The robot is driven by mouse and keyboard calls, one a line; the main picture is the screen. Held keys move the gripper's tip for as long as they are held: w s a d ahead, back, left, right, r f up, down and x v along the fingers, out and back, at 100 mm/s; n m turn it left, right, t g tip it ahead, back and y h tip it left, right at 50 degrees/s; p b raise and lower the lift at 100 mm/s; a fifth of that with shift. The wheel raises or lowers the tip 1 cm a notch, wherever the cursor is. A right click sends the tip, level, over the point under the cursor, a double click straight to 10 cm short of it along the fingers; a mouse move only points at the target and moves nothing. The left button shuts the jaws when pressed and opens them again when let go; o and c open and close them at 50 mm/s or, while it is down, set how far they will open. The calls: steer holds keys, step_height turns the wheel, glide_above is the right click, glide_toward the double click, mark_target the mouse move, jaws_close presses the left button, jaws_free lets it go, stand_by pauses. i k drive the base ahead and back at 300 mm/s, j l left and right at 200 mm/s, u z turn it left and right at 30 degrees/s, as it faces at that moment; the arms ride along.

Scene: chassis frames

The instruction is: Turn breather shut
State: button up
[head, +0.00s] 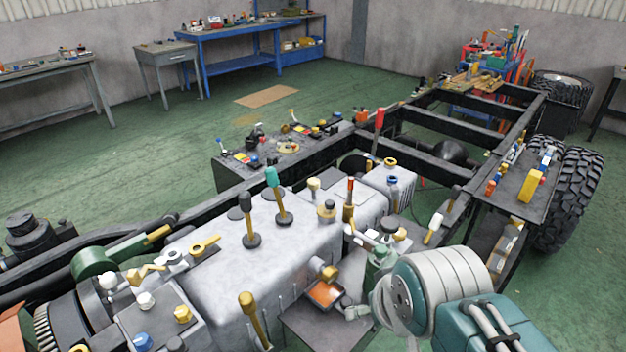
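A grey gearbox casing (240,275) sits in the black chassis frame and carries several levers and caps. A squat fitting with a brass and dark cap (326,209) stands upright on its top. A pale yellow-capped fitting (313,187) stands behind it, and a brass knob (327,273) juts from the near side. I cannot tell which of these is the breather. My gripper (362,290) is at the lower middle right, beside the casing's near right side. My thick grey and teal wrist partly hides it, so its finger opening is unclear. I see nothing clearly held.
An orange-faced tray (325,293) lies just left of my gripper. A red-topped lever (349,195) and teal-knobbed lever (277,200) rise from the casing. A side plate with small parts (522,180) and a tyre (568,195) stand right. Green floor (120,150) is open behind the chassis.

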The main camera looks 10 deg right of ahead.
mark_target(314, 184)
steer(key=l+u, duration=0.1)
steer(key=l, duration=0.4)
steer(key=i+l+u, duration=0.25)
steer(key=i+l, duration=0.2)
steer(key=i, duration=0.2)
steer(key=i+l+u, duration=0.1)
steer(key=i, duration=0.25)
